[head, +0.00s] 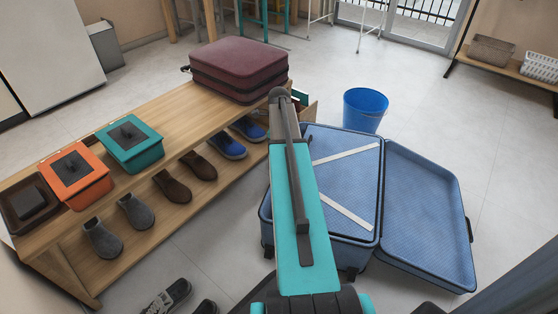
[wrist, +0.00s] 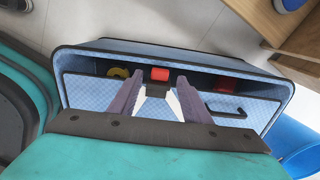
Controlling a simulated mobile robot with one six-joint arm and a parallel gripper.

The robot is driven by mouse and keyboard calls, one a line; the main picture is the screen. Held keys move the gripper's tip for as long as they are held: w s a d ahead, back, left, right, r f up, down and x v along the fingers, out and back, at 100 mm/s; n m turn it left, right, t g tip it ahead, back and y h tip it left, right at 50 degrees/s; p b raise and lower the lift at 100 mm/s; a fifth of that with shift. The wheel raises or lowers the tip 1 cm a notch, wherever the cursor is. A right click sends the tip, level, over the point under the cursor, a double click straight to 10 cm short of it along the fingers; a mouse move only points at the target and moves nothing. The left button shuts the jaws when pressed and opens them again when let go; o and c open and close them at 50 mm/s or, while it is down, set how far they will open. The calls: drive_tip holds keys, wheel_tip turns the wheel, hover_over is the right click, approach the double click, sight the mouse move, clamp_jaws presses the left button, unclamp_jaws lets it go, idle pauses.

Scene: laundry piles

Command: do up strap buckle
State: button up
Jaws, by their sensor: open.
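The open blue suitcase (head: 375,250) lies on the floor in the head view, its lid folded out to the right. Two white straps (head: 346,156) cross its left half and slant towards my arm, which hides their left ends. My gripper (wrist: 159,80) is open in the wrist view, its fingers pointing into the suitcase (wrist: 90,92). Between the fingers are a red buckle part (wrist: 160,74) and a dark buckle part (wrist: 158,90) just below it, with white strap beside it. I cannot tell whether the two parts are joined, or whether a finger touches them. My gripper is hidden in the head view.
A wooden bench (head: 165,105) on the left holds a maroon suitcase (head: 238,68), a teal box (head: 131,147) and an orange box (head: 76,176), with several shoes below. A blue bucket (head: 365,108) stands behind the blue suitcase. The floor right of the bucket is clear.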

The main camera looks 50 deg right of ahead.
drive_tip(key=shift+f+b, duration=0.35)
drive_tip(key=shift+f, duration=1.1)
drive_tip(key=c, duration=1.1)
drive_tip(key=shift+o, duration=0.2)
